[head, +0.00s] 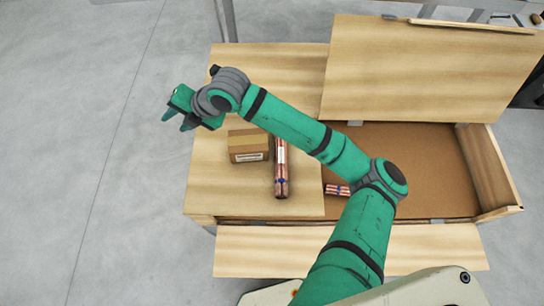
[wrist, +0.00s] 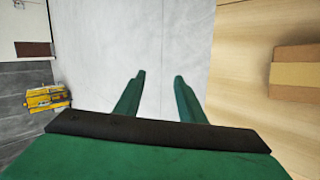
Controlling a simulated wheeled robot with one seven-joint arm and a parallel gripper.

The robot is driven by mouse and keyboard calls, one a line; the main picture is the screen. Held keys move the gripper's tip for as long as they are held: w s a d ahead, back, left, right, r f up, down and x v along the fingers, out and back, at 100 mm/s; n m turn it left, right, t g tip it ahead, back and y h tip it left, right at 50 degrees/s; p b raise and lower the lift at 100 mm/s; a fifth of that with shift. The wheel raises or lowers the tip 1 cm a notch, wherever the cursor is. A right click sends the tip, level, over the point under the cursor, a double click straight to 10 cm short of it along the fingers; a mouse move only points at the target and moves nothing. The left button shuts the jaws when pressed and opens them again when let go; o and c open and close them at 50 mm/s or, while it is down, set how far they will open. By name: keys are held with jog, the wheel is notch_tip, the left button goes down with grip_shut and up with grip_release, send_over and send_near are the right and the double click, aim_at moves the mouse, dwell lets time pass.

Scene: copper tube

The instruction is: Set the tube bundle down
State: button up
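A copper tube bundle (head: 281,182) with a white label and a blue band lies on the light wood top, beside the cardboard box. Part of a second copper bundle (head: 337,190) with blue bands shows inside the open wooden compartment; my arm hides its right end. My gripper (head: 175,120) is beyond the left edge of the wood top, apart from both bundles. In the wrist view my gripper (wrist: 159,76) has its two fingers spread with only grey floor between them, so it is open and empty. No tubes show in the wrist view.
The cardboard box (head: 249,146) stands left of the labelled bundle and also shows in the wrist view (wrist: 291,74). The wooden lid (head: 400,70) is raised behind the brown-floored compartment (head: 440,160). A yellow stack (wrist: 47,98) is at the wrist view's left. Bare floor lies left.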

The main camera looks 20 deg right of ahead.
jog(key=s+d+f+h, duration=0.1)
jog(key=d, duration=0.3)
jog(key=s+d+f+n+g+h, duration=0.1)
jog(key=d+f+h, duration=0.1)
jog(key=d, duration=0.3)
jog(key=s+d+f+g+h, duration=0.1)
jog(key=d+f, duration=0.1)
jog(key=d, duration=0.3)
jog(key=shift+f+n, duration=0.1)
jog(key=shift+n, duration=0.2)
jog(key=s+d+f+g+h, duration=0.1)
jog(key=s+d+g+h, duration=0.3)
jog(key=d, duration=1)
jog(key=t, duration=0.1)
send_over(281, 155)
jog(key=shift+n, duration=0.4)
jog(key=f, duration=0.5)
jog(key=shift+w+d+f, duration=0.1)
jog(key=shift+w+f, duration=0.1)
jog(key=shift+s+d+f, duration=0.15)
jog(key=shift+f, duration=0.3)
jog(key=f, duration=0.4)
jog(key=shift+s+a, duration=0.1)
jog(key=shift+a, duration=0.25)
jog(key=shift+f, duration=0.35)
jog(key=shift+d, duration=0.1)
grip_shut()
